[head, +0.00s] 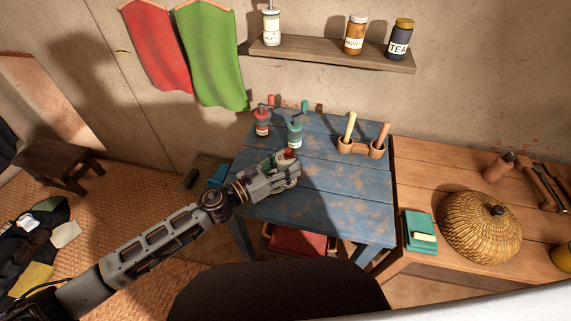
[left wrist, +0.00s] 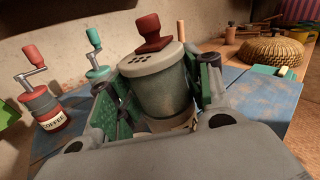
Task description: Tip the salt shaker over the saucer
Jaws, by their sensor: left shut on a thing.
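My left gripper (head: 284,172) is above the blue table and shut on the salt shaker (left wrist: 160,88). The shaker has a grey-green body, a pale lid with several holes and a red knob on top. In the left wrist view it stands between the two fingers, roughly upright with a slight lean, its lower part hidden by the gripper. In the head view only its red top (head: 289,153) shows clearly past the fingers. I cannot make out a saucer in either view. My right gripper is not in view.
A red coffee mill (head: 262,123) and a teal mill (head: 295,133) stand at the blue table's (head: 325,205) back left. The table's middle right is clear. A lidded basket (head: 479,229) sits on the wooden bench.

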